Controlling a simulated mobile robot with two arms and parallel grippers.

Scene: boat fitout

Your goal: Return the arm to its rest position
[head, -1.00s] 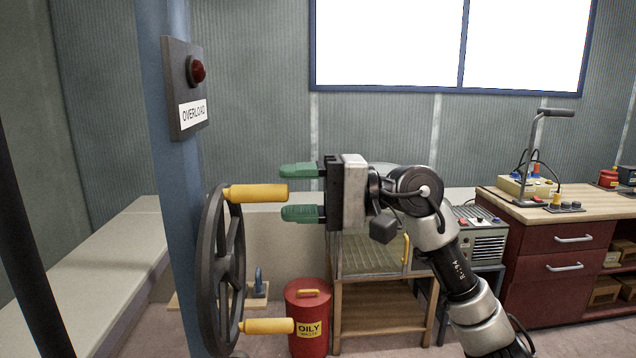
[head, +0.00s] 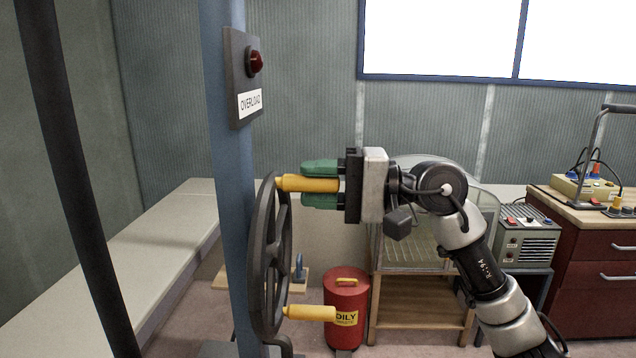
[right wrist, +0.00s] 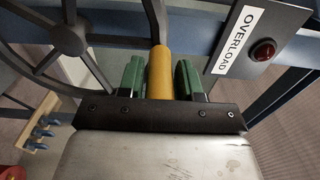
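My right gripper (head: 320,184) reaches in from the right at a dark handwheel (head: 262,265). Its green fingers lie above and below the wheel's upper yellow handle (head: 292,183) and appear to touch it on both sides. The lower yellow handle (head: 310,313) is free. My left gripper is not in view.
The wheel stands beside a blue post (head: 228,190) with an OVERLOAD sign (head: 250,102) and red lamp (head: 255,62). A red waste bin (head: 346,300), a wooden stand (head: 420,283) and a heater-like box (head: 528,240) stand behind. A pale bench (head: 150,255) runs left.

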